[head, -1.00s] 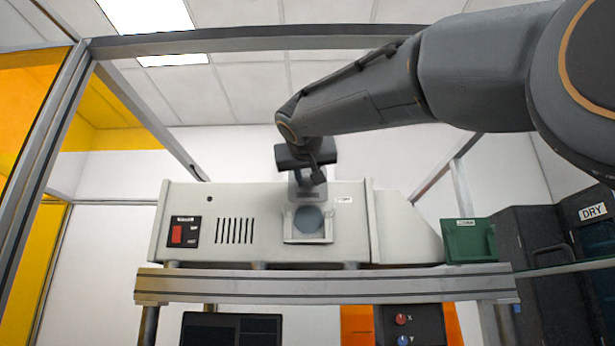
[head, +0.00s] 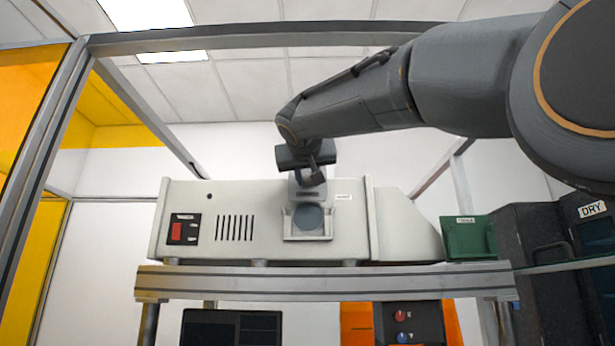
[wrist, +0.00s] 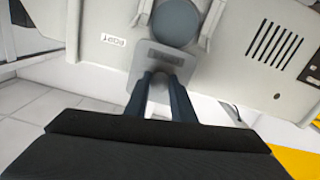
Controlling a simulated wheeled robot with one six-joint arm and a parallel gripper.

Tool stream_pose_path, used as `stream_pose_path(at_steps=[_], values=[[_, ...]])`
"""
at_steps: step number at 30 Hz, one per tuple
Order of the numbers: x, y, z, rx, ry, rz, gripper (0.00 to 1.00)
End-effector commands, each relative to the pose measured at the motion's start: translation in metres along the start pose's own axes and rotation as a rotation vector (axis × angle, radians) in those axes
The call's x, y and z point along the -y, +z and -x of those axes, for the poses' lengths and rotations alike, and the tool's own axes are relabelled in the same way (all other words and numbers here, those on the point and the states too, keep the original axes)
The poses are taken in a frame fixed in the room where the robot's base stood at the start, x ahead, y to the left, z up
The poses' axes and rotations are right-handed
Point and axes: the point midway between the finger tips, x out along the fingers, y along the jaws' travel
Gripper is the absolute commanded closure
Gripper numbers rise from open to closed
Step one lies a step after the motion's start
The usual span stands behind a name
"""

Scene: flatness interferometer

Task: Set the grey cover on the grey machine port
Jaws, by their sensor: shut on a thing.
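The grey machine port (head: 308,218) is a round darker grey disc in a light frame with side rails, on the front of the pale machine (head: 265,235). It also shows at the top of the wrist view (wrist: 177,20). The grey cover (head: 307,192) is a flat plate with a darker strip, just above the port in the head view. In the wrist view the cover (wrist: 143,68) lies by the open end of the port's rails. My gripper (wrist: 163,82) is shut on the cover's edge. Whether the cover touches the rails, I cannot tell.
The machine has a red switch (head: 177,231) and vent slots left of the port. A green box (head: 468,238) and a dark cabinet (head: 565,235) stand at right. The machine rests on a metal rail shelf (head: 330,283), with frame posts around it.

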Motion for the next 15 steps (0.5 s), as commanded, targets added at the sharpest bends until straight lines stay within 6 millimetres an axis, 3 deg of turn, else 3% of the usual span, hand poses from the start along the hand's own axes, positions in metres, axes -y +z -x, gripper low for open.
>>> stream_pose_path(at_steps=[15], values=[[0.0,0.001,-0.014,0.0,0.001,-0.001,0.97]])
